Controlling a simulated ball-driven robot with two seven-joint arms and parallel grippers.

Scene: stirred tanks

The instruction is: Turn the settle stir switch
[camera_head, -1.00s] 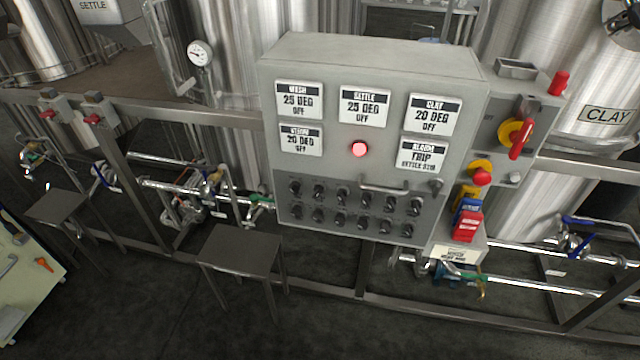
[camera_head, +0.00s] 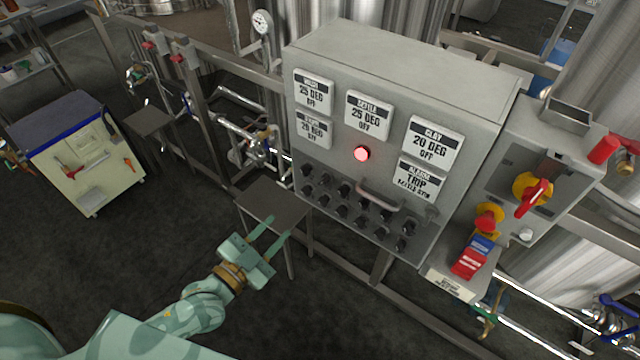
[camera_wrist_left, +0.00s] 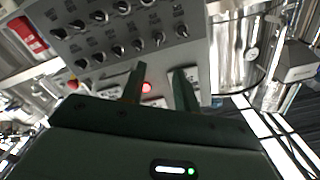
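The grey control panel (camera_head: 470,110) carries two rows of black rotary switches (camera_head: 344,190) below its display plates. The switch labels are too small to read, so I cannot tell which is the settle stir switch. The settle plate (camera_head: 368,115) reads 25 DEG, OFF. A red lamp (camera_head: 362,153) is lit, and the alarm plate (camera_head: 416,181) reads TRIP. My left gripper (camera_head: 275,228) is open and empty, in front of and below the panel's left part, apart from it. In the left wrist view the switches (camera_wrist_left: 122,8) show beyond the open fingers. My right gripper is out of view.
A curved handle (camera_head: 380,195) sticks out beside the switches. An isolator box with a red and yellow handle (camera_head: 533,194) and a red stop button (camera_head: 487,218) stand at the right. A small dark table (camera_head: 275,203) stands below the panel, and a tool cart (camera_head: 80,150) is at the left.

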